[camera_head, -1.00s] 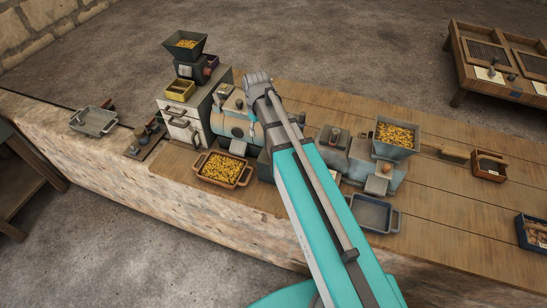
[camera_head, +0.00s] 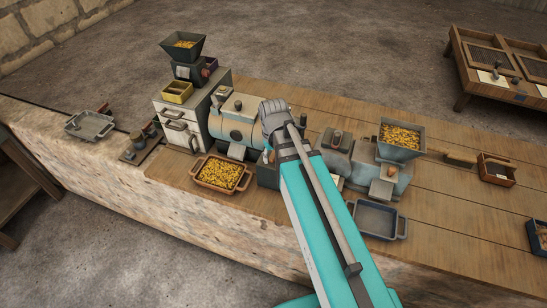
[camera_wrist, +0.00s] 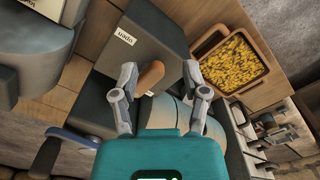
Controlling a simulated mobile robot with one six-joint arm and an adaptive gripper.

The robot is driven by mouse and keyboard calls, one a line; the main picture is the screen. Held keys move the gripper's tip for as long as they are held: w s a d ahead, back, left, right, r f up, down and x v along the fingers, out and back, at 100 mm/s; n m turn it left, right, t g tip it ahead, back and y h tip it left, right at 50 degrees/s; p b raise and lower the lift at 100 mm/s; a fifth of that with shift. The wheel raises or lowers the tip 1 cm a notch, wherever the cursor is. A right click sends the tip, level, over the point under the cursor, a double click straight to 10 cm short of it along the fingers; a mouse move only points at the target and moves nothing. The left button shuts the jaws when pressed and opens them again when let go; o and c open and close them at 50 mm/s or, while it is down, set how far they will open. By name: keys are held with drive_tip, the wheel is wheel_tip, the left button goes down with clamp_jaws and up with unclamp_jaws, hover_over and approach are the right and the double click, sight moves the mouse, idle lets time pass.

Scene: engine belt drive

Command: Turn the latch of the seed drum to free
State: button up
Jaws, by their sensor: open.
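The seed drum (camera_head: 232,128) is a blue-grey cylinder beside the white drawer cabinet. Part of a rounded grey-blue surface, apparently the drum, shows low between my fingers in the wrist view (camera_wrist: 166,110). A brown rounded handle (camera_wrist: 150,77), which looks like the latch, stands in front of a grey block (camera_wrist: 150,35) with an upside-down label that seems to read "open". My gripper (camera_wrist: 160,85) is open, with one finger on each side of the handle. I cannot tell whether either finger touches it. In the head view my wrist hides the fingers and handle.
A tray of yellow seed (camera_head: 221,173) stands in front of the drum; it also shows in the wrist view (camera_wrist: 232,62). A seed hopper machine (camera_head: 401,138) and an empty blue tray (camera_head: 376,219) stand to the right. The cabinet (camera_head: 180,125) stands left. The bench's right part is mostly clear.

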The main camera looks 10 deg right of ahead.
drive_tip(key=shift+m, duration=0.9)
drive_tip(key=shift+s+d, duration=0.3)
drive_tip(key=shift+s, duration=0.6)
drive_tip(key=shift+s+d, duration=0.3)
drive_tip(key=shift+s, duration=0.55)
drive_tip(key=shift+s+d, duration=0.3)
drive_tip(key=shift+s, duration=0.6)
drive_tip(key=shift+s, duration=0.1)
